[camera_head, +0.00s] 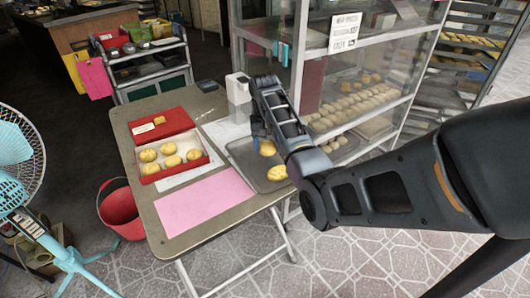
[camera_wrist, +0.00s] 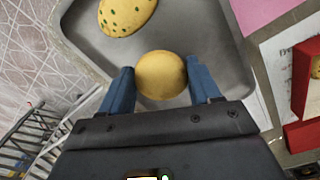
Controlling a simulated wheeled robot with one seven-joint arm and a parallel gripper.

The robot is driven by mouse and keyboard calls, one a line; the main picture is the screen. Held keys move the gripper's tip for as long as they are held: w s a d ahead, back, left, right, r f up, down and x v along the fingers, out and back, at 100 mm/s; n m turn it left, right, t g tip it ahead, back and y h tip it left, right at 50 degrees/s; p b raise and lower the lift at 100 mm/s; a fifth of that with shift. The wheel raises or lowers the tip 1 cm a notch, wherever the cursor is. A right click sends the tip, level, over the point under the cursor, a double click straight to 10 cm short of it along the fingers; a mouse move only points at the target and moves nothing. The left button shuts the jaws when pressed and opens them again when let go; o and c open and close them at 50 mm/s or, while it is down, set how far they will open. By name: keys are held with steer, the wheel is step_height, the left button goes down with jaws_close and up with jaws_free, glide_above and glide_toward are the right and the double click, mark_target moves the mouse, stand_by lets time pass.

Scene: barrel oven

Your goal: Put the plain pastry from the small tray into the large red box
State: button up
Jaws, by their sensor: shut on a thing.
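The plain pastry (camera_wrist: 160,74) is round and yellow, and sits between the two blue fingers of my gripper (camera_wrist: 163,86) in the wrist view. The fingers are shut on its sides, over the small grey tray (camera_wrist: 208,30). I cannot tell whether it still touches the tray. In the head view the plain pastry (camera_head: 267,148) shows beside my arm on the tray (camera_head: 243,153), and my fingertips are mostly hidden. The large red box (camera_head: 176,175) stands open to the left with several yellow pastries in it; its red edge shows at the right of the wrist view (camera_wrist: 303,85).
A pastry with green specks (camera_wrist: 126,14) lies on the same tray, also visible in the head view (camera_head: 277,173). A pink sheet (camera_head: 204,201) lies in front of the box. A white dispenser (camera_head: 238,89) stands at the table's back. A glass cabinet (camera_head: 345,85) stands close on the right.

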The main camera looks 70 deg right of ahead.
steer(key=s+a+r+p, duration=0.4)
steer(key=s+r, duration=0.2)
steer(key=s, duration=0.3)
steer(key=shift+s+a, duration=0.2)
steer(key=shift+s, duration=0.15)
